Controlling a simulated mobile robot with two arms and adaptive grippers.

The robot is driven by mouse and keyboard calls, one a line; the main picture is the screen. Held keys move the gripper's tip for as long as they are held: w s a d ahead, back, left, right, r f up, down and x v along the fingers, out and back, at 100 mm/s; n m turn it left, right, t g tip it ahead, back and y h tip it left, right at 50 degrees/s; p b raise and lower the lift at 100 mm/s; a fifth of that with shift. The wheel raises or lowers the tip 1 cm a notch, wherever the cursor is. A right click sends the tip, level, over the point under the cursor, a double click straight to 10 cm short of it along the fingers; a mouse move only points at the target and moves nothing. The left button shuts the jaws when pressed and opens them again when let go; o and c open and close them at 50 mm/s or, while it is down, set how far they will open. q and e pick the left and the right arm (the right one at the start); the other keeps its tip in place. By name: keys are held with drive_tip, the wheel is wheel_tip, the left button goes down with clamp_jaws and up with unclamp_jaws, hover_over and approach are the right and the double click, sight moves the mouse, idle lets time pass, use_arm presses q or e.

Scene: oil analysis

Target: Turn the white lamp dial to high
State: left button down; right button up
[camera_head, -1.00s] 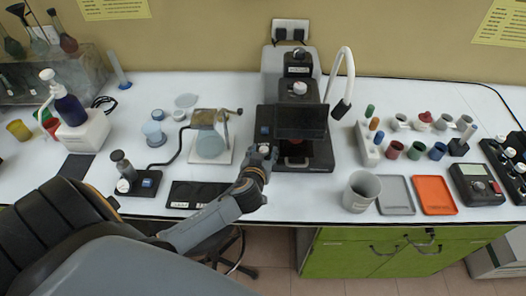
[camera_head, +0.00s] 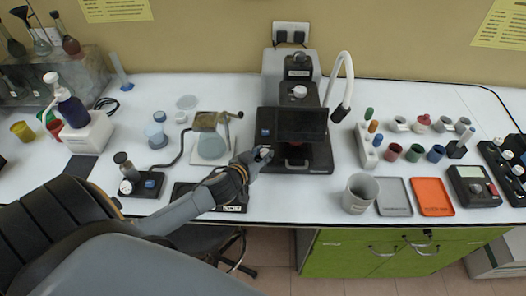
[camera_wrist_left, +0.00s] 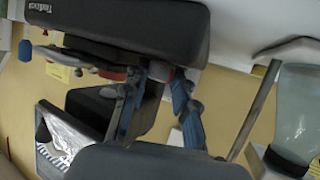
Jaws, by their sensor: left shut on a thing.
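The white lamp dial (camera_head: 265,152) is a small pale knob at the left side of the black instrument's base (camera_head: 300,168). My left gripper (camera_head: 258,157) reaches it from the lower left and is shut on it, partly covering it. My right gripper is not in view.
A stand with a pale round vessel (camera_head: 211,146) is close left of my left gripper. A black plate (camera_head: 183,195) lies under my forearm. A grey beaker (camera_head: 360,193), grey tray (camera_head: 394,197) and orange tray (camera_head: 432,197) stand to the right. A white curved lamp neck (camera_head: 346,72) rises behind.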

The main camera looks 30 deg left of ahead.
use_arm(q)
drive_tip(key=shift+a+r+m+h+p, duration=0.1)
drive_tip(key=shift+a+m+h+p, duration=0.1)
drive_tip(key=shift+m+h, duration=0.35)
drive_tip(key=shift+a+r+m+h+p, duration=0.1)
drive_tip(key=shift+m+h+p, duration=0.05)
drive_tip(key=shift+m+h, duration=0.4)
drive_tip(key=shift+w+a+f+m+h, duration=0.1)
drive_tip(key=shift+a+m+h, duration=0.05)
drive_tip(key=shift+m+h, duration=0.85)
drive_tip(key=m+g+h+b, duration=0.1)
drive_tip(key=h, duration=0.1)
drive_tip(key=m+g+h+b, duration=0.1)
drive_tip(key=m+h, duration=0.1)
drive_tip(key=shift+w+a, duration=0.2)
drive_tip(key=shift+m+g+h+b, duration=0.8)
drive_tip(key=shift+m+h, duration=0.3)
drive_tip(key=shift+m, duration=0.2)
drive_tip(key=shift+g+h, duration=0.3)
drive_tip(key=c, duration=1)
unclamp_jaws()
drive_tip(key=shift+c, duration=0.2)
drive_tip(key=v, duration=0.7)
drive_tip(key=shift+s, duration=0.15)
